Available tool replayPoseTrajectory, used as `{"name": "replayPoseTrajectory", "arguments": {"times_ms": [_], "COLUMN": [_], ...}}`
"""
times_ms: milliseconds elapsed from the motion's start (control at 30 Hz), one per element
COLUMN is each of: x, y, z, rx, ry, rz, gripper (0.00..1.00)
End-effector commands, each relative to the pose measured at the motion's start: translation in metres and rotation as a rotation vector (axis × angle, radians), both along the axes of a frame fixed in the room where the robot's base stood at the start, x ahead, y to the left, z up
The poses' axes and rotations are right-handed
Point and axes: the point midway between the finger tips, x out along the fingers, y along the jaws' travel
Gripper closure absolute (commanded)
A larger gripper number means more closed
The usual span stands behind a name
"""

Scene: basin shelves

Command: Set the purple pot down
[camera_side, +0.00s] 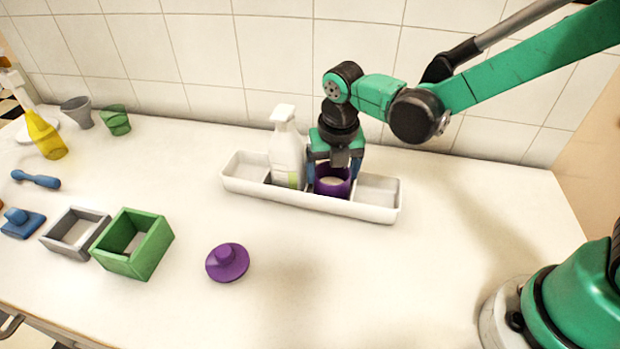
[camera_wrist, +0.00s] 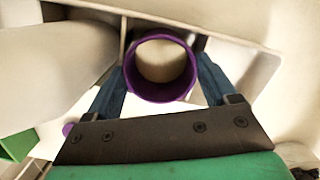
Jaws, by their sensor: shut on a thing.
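My gripper (camera_side: 334,172) points down and is shut on the pot, one blue finger on each side. In the wrist view the pot's round purple rim (camera_wrist: 160,98) shows between the fingers of my gripper (camera_wrist: 161,92), its inside pale. The tray's front wall hides the pot's lower part, so I cannot tell if its base touches the tray floor.
A white spray bottle (camera_side: 287,155) stands in the tray just left of the pot. The tray's right compartment is empty. A purple lid (camera_side: 227,262), a green box (camera_side: 133,244) and a grey box (camera_side: 75,233) lie in front on the left.

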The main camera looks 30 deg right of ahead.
Motion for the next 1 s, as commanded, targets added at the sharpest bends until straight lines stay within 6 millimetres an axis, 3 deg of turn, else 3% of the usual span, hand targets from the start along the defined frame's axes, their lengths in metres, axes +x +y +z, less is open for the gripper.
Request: {"name": "replayPoseTrajectory", "arguments": {"times_ms": [67,100,133,567,1000], "x": [0.000,0.000,0.000,0.000,-0.012], "y": [0.000,0.000,0.000,0.000,0.005], "z": [-0.002,-0.003,-0.003,0.005,0.086], "rx": [0.000,0.000,0.000,0.000,0.000], "ry": [0.000,0.000,0.000,0.000,0.000], "rz": [0.000,0.000,0.000,0.000,0.000], "gripper": [0.74,0.18,0.10,0.08,0.08]}}
